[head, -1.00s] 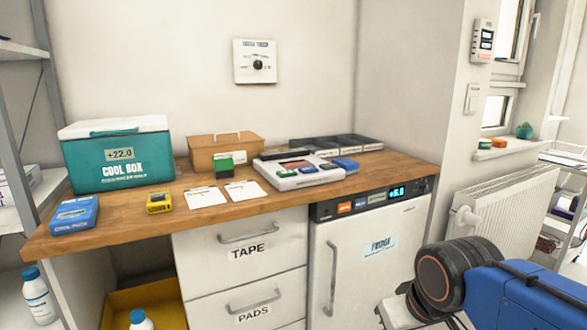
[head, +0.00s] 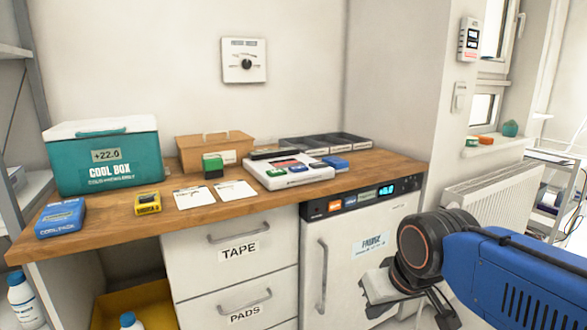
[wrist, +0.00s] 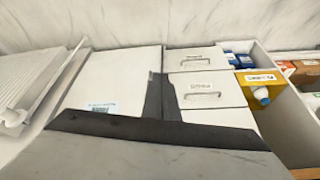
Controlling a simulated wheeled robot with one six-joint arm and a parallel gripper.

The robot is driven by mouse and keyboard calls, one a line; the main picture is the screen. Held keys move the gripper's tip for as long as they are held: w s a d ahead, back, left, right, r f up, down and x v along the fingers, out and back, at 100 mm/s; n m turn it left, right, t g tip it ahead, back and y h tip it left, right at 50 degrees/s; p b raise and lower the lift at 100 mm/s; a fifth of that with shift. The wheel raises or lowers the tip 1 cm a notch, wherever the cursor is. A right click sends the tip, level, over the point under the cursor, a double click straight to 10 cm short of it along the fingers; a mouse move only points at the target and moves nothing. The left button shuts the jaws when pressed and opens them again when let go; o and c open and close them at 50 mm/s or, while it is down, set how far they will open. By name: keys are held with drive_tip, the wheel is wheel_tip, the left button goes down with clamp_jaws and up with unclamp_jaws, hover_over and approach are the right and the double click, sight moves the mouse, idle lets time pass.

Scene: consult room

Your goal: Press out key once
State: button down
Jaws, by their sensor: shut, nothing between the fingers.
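The key lettering is too small to read, so I cannot tell which one is the out key. My gripper (head: 378,287) is in front of the fridge door, below the strip and apart from the keys. In the wrist view its dark fingers (wrist: 160,97) are together and empty, with the fridge front (wrist: 110,85) beyond them.
The wooden counter (head: 240,208) holds a cool box (head: 105,160), a tan box (head: 215,149), a white device with coloured blocks (head: 290,180) and dark trays (head: 325,142). A radiator (head: 500,205) stands at right. A small device (head: 469,38) hangs on the wall.

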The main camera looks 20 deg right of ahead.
drive_tip(key=w+a+r+m+t+y, duration=0.1)
drive_tip(key=w+a+r+m+t, duration=0.1)
drive_tip(key=w+r, duration=1.6)
wheel_tip(320, 180, up, 11)
drive_tip(key=m+t+y, duration=0.2)
drive_tip(key=m, duration=0.1)
hover_over(300, 169)
drive_tip(key=shift+w+d, duration=0.2)
drive_tip(key=shift+f, duration=4.35)
drive_tip(key=shift+f, duration=0.1)
drive_tip(key=shift+f, duration=0.3)
drive_tip(key=shift+f, duration=0.55)
drive_tip(key=shift+r, duration=0.95)
